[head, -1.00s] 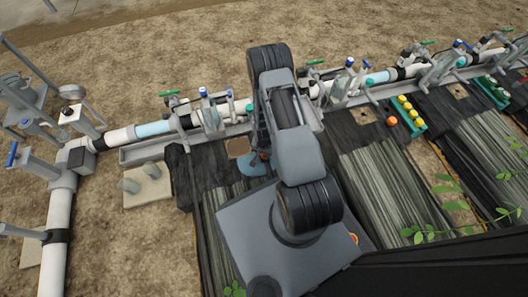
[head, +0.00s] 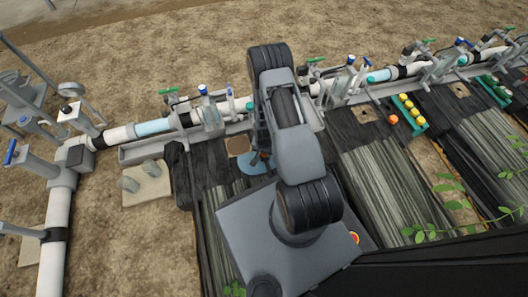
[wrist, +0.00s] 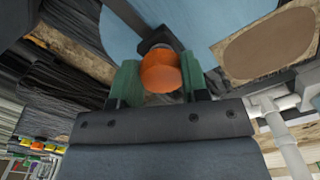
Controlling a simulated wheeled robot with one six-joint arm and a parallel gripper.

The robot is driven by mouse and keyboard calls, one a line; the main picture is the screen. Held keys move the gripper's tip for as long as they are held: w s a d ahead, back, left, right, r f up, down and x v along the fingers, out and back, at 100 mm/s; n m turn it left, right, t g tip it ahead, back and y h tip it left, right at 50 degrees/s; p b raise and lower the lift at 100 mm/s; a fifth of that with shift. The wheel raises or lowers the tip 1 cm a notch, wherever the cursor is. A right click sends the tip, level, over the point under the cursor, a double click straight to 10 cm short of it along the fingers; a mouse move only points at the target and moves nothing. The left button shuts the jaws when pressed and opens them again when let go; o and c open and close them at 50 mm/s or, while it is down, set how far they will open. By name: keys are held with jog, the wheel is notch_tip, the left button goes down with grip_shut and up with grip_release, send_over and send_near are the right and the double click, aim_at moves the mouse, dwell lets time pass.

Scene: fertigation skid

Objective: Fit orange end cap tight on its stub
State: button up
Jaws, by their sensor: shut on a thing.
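The orange end cap (wrist: 160,71) is held between the two green finger pads of my gripper (wrist: 156,80) in the wrist view. A dark, blocky piece (wrist: 158,40) is just beyond the cap, in front of a light blue round surface (wrist: 125,22). It may be the stub, but I cannot tell whether the cap touches it or sits on it. In the head view my gripper (head: 262,158) is small and mostly hidden by my arm, over the blue disc (head: 252,165). The cap cannot be made out there.
A white pipe line with valves (head: 153,127) runs behind my arm. A green tray (head: 418,126) holds several yellow caps, with an orange round piece (head: 393,119) beside it. Dark sheeting (head: 385,190) covers the beds.

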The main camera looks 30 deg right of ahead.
jog(key=shift+f+b, duration=0.3)
dwell(0.5)
jog(key=o, duration=0.6)
jog(key=shift+f+b, duration=0.3)
jog(key=shift+f, duration=0.05)
jog(key=shift+c, duration=0.5)
